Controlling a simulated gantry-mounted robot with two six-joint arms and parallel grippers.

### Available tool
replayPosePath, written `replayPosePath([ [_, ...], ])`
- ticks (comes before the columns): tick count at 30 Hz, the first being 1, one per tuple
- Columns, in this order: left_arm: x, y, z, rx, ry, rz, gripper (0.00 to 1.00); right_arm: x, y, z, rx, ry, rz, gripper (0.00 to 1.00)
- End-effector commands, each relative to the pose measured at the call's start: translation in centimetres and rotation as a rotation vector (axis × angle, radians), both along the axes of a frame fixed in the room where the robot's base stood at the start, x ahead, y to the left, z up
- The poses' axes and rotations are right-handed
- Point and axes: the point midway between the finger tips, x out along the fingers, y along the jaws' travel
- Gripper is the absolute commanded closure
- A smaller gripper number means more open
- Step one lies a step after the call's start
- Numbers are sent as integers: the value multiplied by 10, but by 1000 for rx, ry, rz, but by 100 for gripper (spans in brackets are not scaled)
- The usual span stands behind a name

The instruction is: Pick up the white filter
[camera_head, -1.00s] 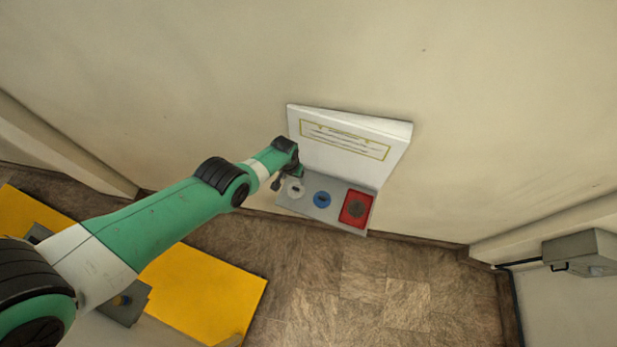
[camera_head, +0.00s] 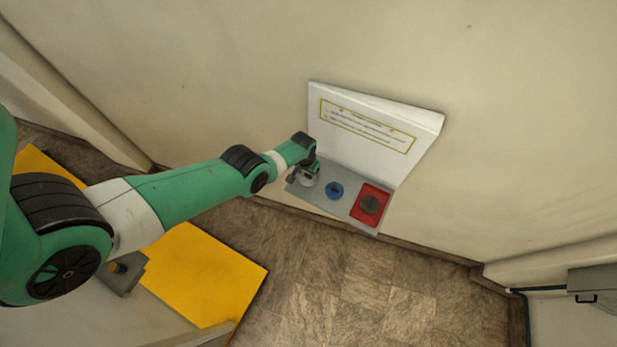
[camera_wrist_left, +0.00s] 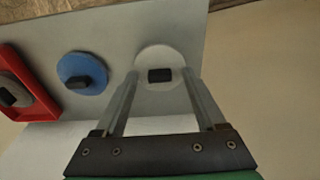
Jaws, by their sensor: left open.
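The white filter (camera_wrist_left: 160,58) is a round white disc with a dark block-shaped handle on the grey shelf (camera_wrist_left: 120,30). In the head view the white filter (camera_head: 308,180) is partly covered by my gripper at the shelf's left end. My left gripper (camera_wrist_left: 158,75) is open, with its two fingers on either side of the filter's dark handle in the wrist view. Whether the fingers touch the disc is not clear. In the head view my left gripper (camera_head: 305,175) is over the filter. My right gripper is in no view.
A blue disc (camera_head: 335,190) with a dark handle sits beside the filter on the shelf. A red tray (camera_head: 360,210) with a dark grey disc (camera_head: 370,204) is at the right end. A white panel (camera_head: 365,130) stands behind the shelf against the wall.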

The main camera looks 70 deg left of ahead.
Motion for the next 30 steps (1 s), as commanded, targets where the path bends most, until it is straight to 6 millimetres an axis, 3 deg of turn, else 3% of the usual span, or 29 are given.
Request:
replayPosePath([
  [3, 0, 0, 1, -1, 1, 0, 29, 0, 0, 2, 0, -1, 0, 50],
  [15, 0, 0, 1, -1, 1, 0, 100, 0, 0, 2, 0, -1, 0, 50],
  [25, 0, 0, 2, -1, 1, 0, 100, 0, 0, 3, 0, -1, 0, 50],
  [30, 0, 0, 12, -1, 1, -1, 100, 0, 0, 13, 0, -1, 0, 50],
])
